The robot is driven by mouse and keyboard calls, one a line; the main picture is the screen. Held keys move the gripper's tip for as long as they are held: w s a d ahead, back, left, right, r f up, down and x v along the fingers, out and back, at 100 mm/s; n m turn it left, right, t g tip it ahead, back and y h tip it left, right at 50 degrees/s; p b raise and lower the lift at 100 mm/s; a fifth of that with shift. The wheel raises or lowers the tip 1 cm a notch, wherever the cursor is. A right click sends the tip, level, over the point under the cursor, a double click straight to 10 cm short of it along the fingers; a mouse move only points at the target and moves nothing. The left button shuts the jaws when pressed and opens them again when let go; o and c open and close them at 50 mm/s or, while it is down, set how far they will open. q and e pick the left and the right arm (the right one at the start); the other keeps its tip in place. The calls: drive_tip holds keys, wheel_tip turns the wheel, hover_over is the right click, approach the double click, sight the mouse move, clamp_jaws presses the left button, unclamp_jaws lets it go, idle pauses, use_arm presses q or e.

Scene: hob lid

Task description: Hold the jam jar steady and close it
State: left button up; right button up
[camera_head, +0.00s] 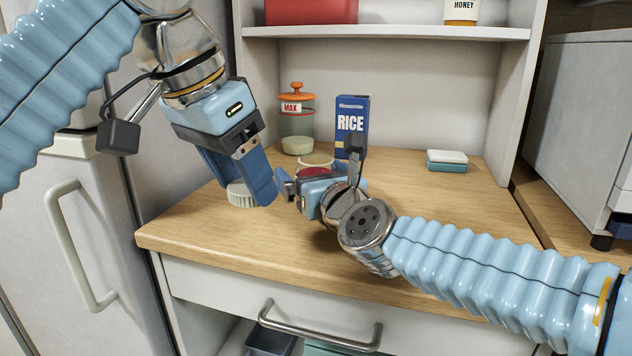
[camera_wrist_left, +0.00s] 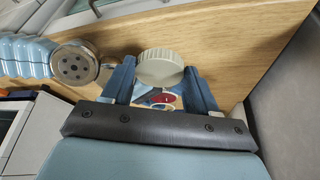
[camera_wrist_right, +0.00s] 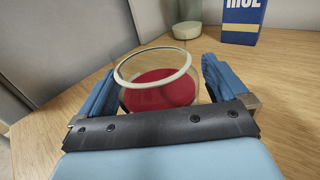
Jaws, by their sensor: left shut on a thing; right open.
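The jam jar (camera_head: 314,163) stands open on the wooden counter, clear glass with red jam inside. The right wrist view shows its bare round rim (camera_wrist_right: 152,66) and the jam (camera_wrist_right: 160,90). My right gripper (camera_wrist_right: 155,88) is open, with one finger on each side of the jar; contact cannot be told. In the head view my right gripper (camera_head: 316,178) partly hides the jar. My left gripper (camera_head: 254,192) points down, shut on a cream ribbed lid (camera_wrist_left: 160,68). The lid (camera_head: 240,194) is left of the jar, apart from it, partly hidden by a finger.
A blue rice box (camera_head: 351,125) and a glass canister with an orange lid (camera_head: 297,125) stand behind the jar. A small white and teal box (camera_head: 446,160) lies at the back right. The counter (camera_head: 450,205) is clear at the right. A shelf (camera_head: 390,32) overhangs the back.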

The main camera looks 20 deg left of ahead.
sight(316, 153)
drive_tip(key=shift+c, duration=0.3)
drive_tip(key=c, duration=1.3)
drive_tip(key=shift+o, duration=0.2)
drive_tip(key=shift+r, duration=0.1)
